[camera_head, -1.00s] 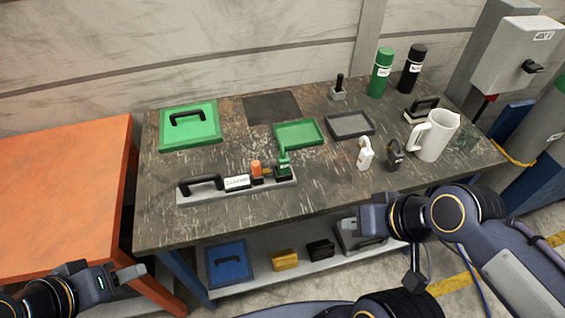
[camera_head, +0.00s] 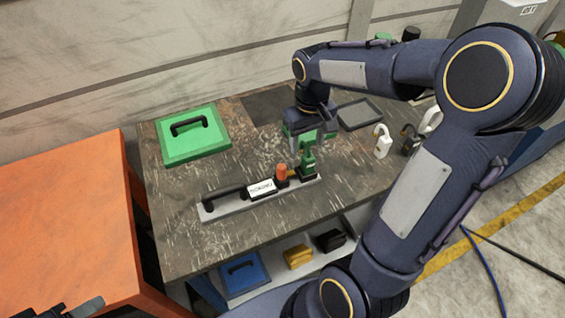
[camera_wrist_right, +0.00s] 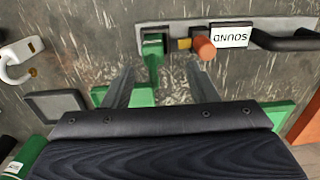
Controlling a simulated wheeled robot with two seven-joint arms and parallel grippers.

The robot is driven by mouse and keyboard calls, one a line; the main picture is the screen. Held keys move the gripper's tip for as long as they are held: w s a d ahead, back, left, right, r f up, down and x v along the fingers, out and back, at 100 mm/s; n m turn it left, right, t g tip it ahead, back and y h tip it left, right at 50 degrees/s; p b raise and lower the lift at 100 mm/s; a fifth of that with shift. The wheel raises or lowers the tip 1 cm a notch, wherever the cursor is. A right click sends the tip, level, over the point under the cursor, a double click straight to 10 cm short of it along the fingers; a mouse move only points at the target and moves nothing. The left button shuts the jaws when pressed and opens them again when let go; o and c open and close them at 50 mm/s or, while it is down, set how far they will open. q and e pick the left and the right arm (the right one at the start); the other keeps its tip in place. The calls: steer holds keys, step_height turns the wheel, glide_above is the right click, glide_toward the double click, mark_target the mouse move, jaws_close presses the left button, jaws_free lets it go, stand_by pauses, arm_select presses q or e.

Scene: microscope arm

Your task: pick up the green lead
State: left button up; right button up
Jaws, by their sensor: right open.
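The green lead (camera_head: 308,160) stands at the right end of a grey board on the dark workbench, beside an orange piece (camera_head: 281,173). In the right wrist view the green lead (camera_wrist_right: 153,52) shows just ahead of the fingers, roughly between their lines. My right gripper (camera_head: 307,143) points down behind the lead, close to it. It is open and empty, and its two fingers (camera_wrist_right: 160,75) are spread apart. Whether a finger touches the lead cannot be told. Only a small dark tip of my left gripper (camera_head: 85,308) shows at the bottom left edge.
The board (camera_head: 225,209) carries a black handle (camera_head: 222,193) and a white label (camera_head: 262,190). A green lidded case (camera_head: 195,145) is at the back left. A grey tray (camera_head: 358,114) and white padlock (camera_head: 382,142) lie to the right. A green tray is partly hidden behind my gripper.

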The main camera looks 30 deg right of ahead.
mark_target(308, 155)
steer(key=f, duration=0.5)
steer(key=d+f+p, duration=0.1)
steer(key=f, duration=0.1)
steer(key=shift+w+f, duration=0.25)
steer(key=shift+f, duration=0.15)
steer(key=shift+c, duration=0.3)
jaws_close()
steer(key=shift+r, duration=0.1)
